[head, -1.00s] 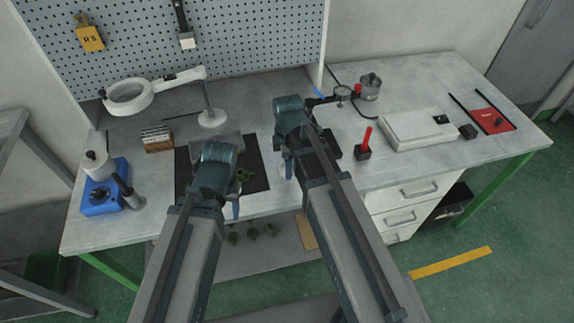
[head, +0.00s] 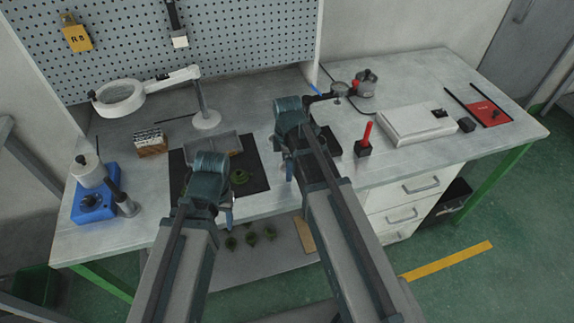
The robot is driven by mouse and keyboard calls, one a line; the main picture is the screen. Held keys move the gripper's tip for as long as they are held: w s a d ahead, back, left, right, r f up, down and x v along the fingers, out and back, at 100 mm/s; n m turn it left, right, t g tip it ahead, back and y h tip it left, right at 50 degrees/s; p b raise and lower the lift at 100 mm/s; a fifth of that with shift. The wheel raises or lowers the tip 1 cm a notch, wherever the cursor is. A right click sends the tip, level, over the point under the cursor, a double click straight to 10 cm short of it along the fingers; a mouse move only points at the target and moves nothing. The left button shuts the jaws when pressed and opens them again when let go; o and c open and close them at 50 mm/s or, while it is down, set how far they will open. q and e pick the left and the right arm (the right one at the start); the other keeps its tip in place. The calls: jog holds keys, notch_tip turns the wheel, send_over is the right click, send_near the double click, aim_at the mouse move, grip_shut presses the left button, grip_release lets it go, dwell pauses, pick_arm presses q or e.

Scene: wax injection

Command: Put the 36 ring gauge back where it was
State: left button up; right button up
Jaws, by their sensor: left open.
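I cannot make out a ring gauge marked 36 in this view. My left gripper (head: 222,195) is over the front part of the dark mat (head: 255,181); it is open, and I see nothing held in it. My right gripper (head: 286,158) is just right of the mat, seen from behind. Its jaws are mostly hidden by its own body, so I cannot tell their state or whether they hold anything. A green round piece (head: 239,177) lies on the mat beside my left gripper, and a grey tray (head: 228,144) stands at the mat's back.
A magnifier lamp (head: 120,97) and a blue-based device (head: 95,205) stand at the left. A small block with cards (head: 151,143), a red-handled tool (head: 366,136), a pale flat box (head: 415,124) and a red pad (head: 489,114) are on the bench. Several green pieces (head: 250,239) lie on the lower shelf.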

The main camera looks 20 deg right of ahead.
jog(key=shift+o, duration=0.7)
jog(key=shift+r, duration=0.1)
notch_tip(320, 180, up, 12)
jog(key=p, duration=1.3)
jog(key=s+a+m+h, duration=0.1)
jog(key=s+a+m, duration=0.9)
jog(key=s+m, duration=0.2)
jog(key=shift+s+a+r+m+b, duration=0.15)
jog(key=shift+s+a+m+b, duration=0.2)
jog(key=shift+s, duration=0.8)
jog(key=shift+d, duration=0.1)
